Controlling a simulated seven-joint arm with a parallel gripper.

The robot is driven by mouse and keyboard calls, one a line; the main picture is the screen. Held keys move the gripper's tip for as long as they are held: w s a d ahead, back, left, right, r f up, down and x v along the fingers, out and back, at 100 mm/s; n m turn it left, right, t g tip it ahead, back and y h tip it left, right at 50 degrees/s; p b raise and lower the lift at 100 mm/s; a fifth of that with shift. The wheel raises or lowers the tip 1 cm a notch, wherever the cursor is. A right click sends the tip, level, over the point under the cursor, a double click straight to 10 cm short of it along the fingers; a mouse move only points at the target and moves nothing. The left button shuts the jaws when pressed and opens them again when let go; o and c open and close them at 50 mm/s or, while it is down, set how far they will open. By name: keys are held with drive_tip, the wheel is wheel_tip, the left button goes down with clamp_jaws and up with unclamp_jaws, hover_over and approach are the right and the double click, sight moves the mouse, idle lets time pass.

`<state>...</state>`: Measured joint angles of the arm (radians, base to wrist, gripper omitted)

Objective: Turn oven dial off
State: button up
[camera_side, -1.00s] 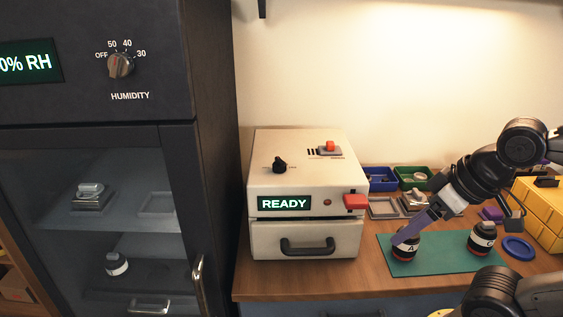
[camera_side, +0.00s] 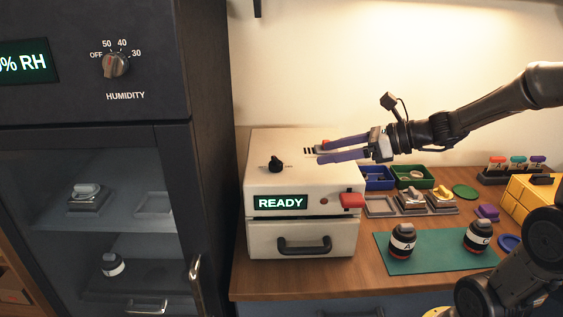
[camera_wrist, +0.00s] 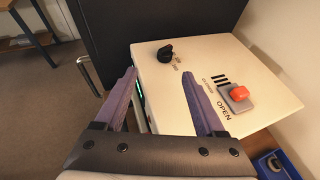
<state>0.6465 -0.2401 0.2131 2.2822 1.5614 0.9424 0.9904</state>
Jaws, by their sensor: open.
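The oven (camera_side: 300,235) is a cream box on the bench with a green READY display (camera_side: 281,202) and a front handle. Its black dial (camera_side: 276,164) sits on the top at the left; in the wrist view the dial (camera_wrist: 166,53) lies ahead, beyond the fingertips. The dial's printed settings are too small to read. My gripper (camera_side: 318,150) is open and empty above the right part of the oven top, its purple fingers pointing left toward the dial. In the wrist view the gripper (camera_wrist: 158,75) shows both fingers spread, with the dial apart from them.
A red slider (camera_wrist: 238,93) marked OPEN is on the oven top, partly hidden by my fingers in the side view. A red button (camera_side: 352,200) juts from the oven front. A dark cabinet (camera_side: 215,150) stands close at left. Lens barrels stand on a green mat (camera_side: 440,262).

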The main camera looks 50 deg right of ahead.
sight(279, 162)
drive_tip(key=shift+d+f, duration=0.15)
drive_tip(key=shift+d, duration=0.3)
drive_tip(key=shift+w+h, duration=0.1)
drive_tip(key=shift+h, duration=0.2)
drive_tip(key=x, duration=1.3)
drive_tip(key=shift+w+a, duration=0.15)
drive_tip(key=shift+w, duration=0.05)
drive_tip(key=shift+c, duration=0.4)
clamp_jaws()
